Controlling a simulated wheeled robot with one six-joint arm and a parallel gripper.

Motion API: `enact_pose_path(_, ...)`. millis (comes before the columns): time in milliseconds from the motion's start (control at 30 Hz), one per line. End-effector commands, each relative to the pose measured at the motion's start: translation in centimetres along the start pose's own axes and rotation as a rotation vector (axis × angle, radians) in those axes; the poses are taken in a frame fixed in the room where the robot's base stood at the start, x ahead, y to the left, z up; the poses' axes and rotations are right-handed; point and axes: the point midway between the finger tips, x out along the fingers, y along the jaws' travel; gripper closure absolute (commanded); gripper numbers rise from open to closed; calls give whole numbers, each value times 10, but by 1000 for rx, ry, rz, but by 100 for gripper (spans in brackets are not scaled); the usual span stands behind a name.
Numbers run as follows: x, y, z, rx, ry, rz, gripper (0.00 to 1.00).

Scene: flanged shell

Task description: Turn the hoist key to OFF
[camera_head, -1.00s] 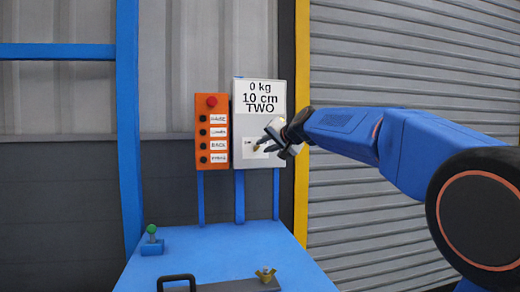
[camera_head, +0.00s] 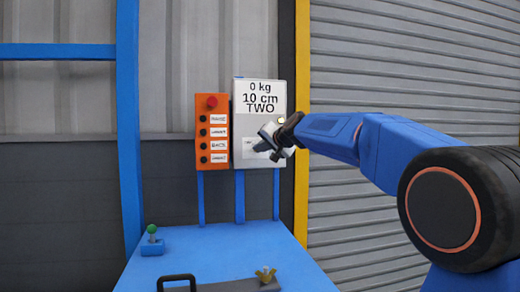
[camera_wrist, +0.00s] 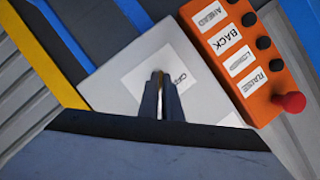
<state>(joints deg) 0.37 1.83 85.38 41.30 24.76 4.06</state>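The hoist key is a thin brass piece (camera_wrist: 160,87) on a pale square plate (camera_wrist: 135,72) on the white control panel (camera_head: 244,91). In the wrist view the two dark fingers of my gripper (camera_wrist: 161,95) stand close on either side of the key, with only a sliver of brass showing between them. A small label beside the fingertips, partly covered, seems to read OFF. In the head view my gripper (camera_head: 272,147) is at the panel's lower part and hides the key.
An orange button box (camera_head: 211,104) with a red knob and several black buttons stands left of the panel. A blue table (camera_head: 215,248) below holds a green-topped lever (camera_head: 152,231), a black handle (camera_head: 177,278) and a brass wing piece (camera_head: 265,273).

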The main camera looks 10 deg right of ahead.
Motion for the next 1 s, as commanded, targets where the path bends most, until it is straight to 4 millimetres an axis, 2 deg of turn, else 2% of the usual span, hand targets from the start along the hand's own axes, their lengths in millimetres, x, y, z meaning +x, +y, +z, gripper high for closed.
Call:
enact_pose_path(233, 0, -1, 0, -35, 0, 14, 100)
enact_pose_path(467, 0, -2, 1, -150, -2, 61, 100)
enact_pose_path(1000, 1, -7, 3, -608, -2, 250, 100)
